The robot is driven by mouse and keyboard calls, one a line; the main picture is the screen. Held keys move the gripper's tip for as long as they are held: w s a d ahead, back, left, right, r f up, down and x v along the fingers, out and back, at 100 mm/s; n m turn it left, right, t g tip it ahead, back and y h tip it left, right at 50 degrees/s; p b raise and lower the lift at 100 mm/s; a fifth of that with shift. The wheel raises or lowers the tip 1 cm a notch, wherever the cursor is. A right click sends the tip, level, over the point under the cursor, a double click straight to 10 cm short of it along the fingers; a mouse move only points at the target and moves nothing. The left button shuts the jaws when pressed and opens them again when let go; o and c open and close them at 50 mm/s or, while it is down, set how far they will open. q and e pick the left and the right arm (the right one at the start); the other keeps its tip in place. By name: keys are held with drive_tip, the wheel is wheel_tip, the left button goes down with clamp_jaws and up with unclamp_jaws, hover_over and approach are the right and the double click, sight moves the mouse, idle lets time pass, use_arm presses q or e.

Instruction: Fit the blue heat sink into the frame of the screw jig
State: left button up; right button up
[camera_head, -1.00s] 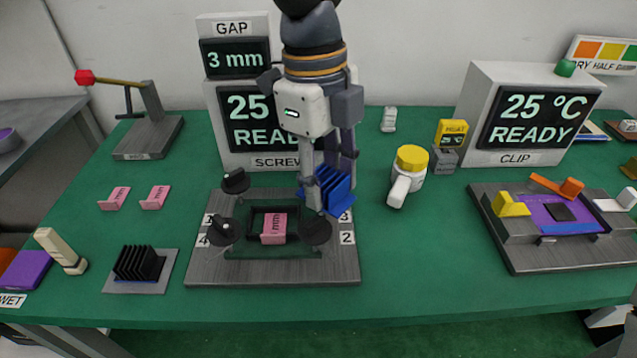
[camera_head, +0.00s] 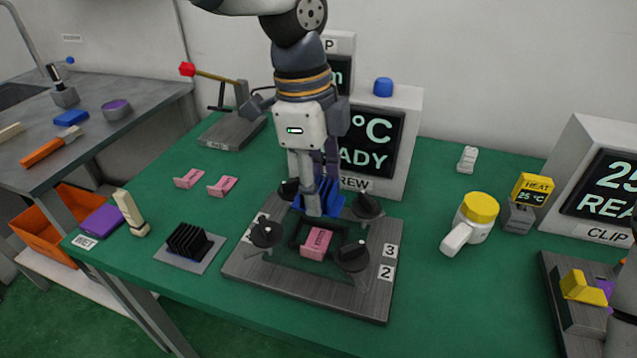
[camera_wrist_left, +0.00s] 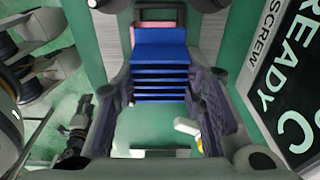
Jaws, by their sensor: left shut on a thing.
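My left gripper (camera_head: 316,207) points down and is shut on the blue heat sink (camera_head: 331,203), which also shows between its fingers in the left wrist view (camera_wrist_left: 160,68). It holds the heat sink at the rear of the screw jig (camera_head: 345,300), between the two back knobs. I cannot tell the height of the heat sink over the jig. The jig's dark frame (camera_head: 292,232) is partly hidden by the gripper. A pink block (camera_head: 316,243) sits at the frame's front side.
Black knobs stand at the jig's corners, including front ones (camera_head: 266,233) (camera_head: 352,256). The SCREW display box (camera_head: 408,110) stands close behind. A black heat sink (camera_head: 188,241) and pink pieces (camera_head: 222,186) lie left. Green table between is free.

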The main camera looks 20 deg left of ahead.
use_arm(q)
drive_tip(key=shift+f, duration=3.2)
drive_tip(key=shift+f, duration=0.5)
drive_tip(key=o, duration=1.2)
drive_tip(key=shift+c, duration=0.2)
drive_tip(key=r, duration=0.4)
drive_tip(key=a+r, duration=0.1)
drive_tip(key=r, duration=0.7)
drive_tip(key=shift+a, duration=0.2)
